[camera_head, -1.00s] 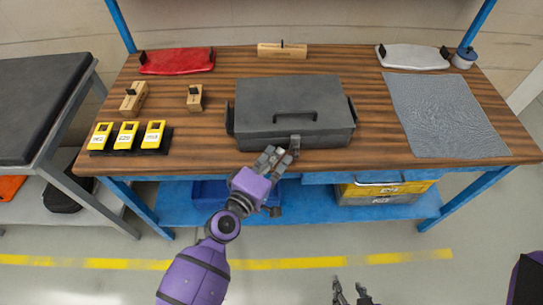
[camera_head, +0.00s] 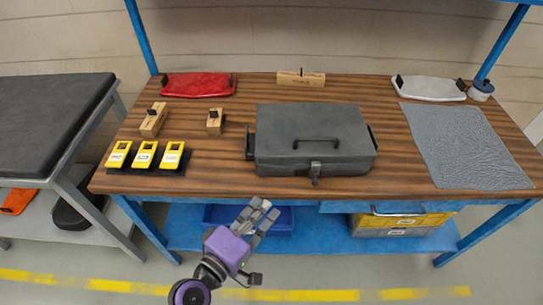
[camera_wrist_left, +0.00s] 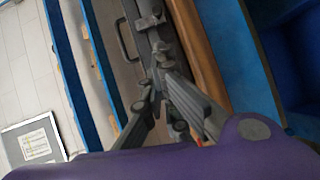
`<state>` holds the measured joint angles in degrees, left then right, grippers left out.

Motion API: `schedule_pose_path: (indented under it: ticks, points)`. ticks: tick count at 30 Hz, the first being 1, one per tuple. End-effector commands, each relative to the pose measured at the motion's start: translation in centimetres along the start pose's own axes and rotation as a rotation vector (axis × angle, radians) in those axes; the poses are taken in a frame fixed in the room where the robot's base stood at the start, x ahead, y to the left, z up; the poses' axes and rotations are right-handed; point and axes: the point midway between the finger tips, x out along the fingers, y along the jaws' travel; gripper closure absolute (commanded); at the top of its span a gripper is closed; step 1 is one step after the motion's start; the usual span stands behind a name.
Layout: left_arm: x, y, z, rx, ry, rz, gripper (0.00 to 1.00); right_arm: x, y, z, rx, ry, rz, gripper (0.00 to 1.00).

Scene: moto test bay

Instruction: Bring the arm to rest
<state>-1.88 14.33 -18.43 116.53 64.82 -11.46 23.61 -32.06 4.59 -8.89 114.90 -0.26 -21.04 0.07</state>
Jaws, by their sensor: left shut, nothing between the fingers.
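My left gripper (camera_head: 260,217) is in the head view, in front of the workbench's front edge and below the dark grey case. It is shut and empty. Its fingers also show in the left wrist view (camera_wrist_left: 160,85), with part of the case behind them. The grey case (camera_head: 313,130) sits closed on the wooden bench top (camera_head: 220,150), its latch facing the front. The gripper is apart from the case and the bench top. My right gripper is not in either current view.
Three yellow devices (camera_head: 144,156) stand at the bench's left. A blue lower shelf (camera_head: 320,242) holds bins. A black-topped table (camera_head: 45,125) stands left.

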Motion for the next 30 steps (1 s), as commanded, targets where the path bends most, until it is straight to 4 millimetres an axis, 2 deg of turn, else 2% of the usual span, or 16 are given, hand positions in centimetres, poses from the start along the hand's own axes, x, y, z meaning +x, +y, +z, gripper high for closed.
schedule_pose_path:
  ticks: [2, 5, 8, 11, 14, 15, 18, 21, 25, 30]
  points:
    - [0.0, 0.0, 0.1, 0.017, -0.002, -0.001, 1.00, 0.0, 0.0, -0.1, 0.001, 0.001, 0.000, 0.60]
    - [0.0, -0.8, 0.2, 0.154, -0.015, -0.029, 1.00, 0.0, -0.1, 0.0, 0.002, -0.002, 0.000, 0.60]
    - [-0.7, -3.0, -0.1, 0.390, -0.019, -0.106, 1.00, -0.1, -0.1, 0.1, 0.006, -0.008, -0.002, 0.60]
    - [-4.0, -6.9, -0.9, 0.664, -0.029, -0.260, 1.00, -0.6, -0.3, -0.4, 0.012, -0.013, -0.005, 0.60]
    - [-9.2, -11.3, -1.6, 0.915, -0.069, -0.456, 1.00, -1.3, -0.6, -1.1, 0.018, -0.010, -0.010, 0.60]
    - [-11.6, -12.8, -1.9, 0.998, -0.092, -0.534, 1.00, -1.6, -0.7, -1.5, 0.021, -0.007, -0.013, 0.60]
    - [-17.4, -15.8, -2.0, 1.132, -0.151, -0.699, 1.00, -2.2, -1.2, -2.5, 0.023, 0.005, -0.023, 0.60]
    - [-21.9, -17.4, -1.6, 1.175, -0.189, -0.806, 1.00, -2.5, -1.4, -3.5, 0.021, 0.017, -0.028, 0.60]
    - [-25.2, -18.2, -0.6, 1.143, -0.203, -0.859, 1.00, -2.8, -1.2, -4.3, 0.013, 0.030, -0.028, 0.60]
    - [-26.1, -18.6, -0.1, 1.129, -0.212, -0.872, 1.00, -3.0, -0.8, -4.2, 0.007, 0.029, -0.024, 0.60]
